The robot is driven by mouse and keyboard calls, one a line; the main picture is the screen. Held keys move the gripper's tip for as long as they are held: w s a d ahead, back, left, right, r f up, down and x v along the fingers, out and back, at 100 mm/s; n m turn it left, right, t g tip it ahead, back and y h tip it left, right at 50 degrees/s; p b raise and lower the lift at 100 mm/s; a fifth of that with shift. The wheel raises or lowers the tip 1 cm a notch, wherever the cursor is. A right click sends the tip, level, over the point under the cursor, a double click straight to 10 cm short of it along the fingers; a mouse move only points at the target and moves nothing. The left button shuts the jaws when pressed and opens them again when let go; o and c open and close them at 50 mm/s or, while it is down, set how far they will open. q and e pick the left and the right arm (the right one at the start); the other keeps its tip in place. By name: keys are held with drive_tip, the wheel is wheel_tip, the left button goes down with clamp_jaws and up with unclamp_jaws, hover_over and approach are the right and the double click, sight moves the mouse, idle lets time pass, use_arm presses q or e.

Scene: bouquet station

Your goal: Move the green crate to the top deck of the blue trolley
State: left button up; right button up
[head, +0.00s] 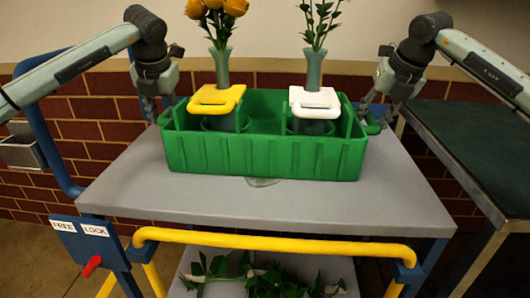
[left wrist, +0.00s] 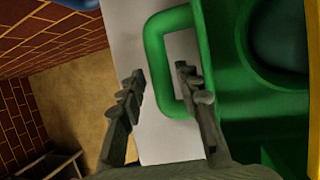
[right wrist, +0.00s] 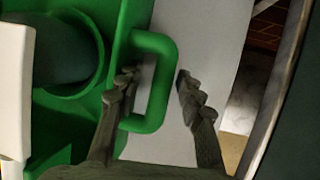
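The green crate (head: 262,155) sits upright on the grey top deck (head: 300,205) of the blue trolley (head: 105,255). Neither visibly grips.
A yellow rail (head: 275,241) runs along the trolley's front. A panel marked FREE and LOCK (head: 84,238) with a red lever (head: 91,266) is at front left. Cut greenery (head: 265,280) lies on the lower deck. A dark green-topped table (head: 475,150) stands close at right; a brick wall is behind.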

use_arm(q)
drive_tip(key=shift+d, duration=0.2)
use_arm(e)
drive_tip(key=shift+r, duration=0.15)
use_arm(q)
drive_tip(key=v, duration=1.2)
drive_tip(key=shift+a, duration=0.15)
use_arm(e)
drive_tip(key=v, duration=1.1)
drive_tip(key=shift+s+d+r, duration=0.15)
drive_tip(key=shift+s+r, duration=0.05)
drive_tip(key=shift+r, duration=0.1)
use_arm(q)
drive_tip(key=shift+f, duration=0.1)
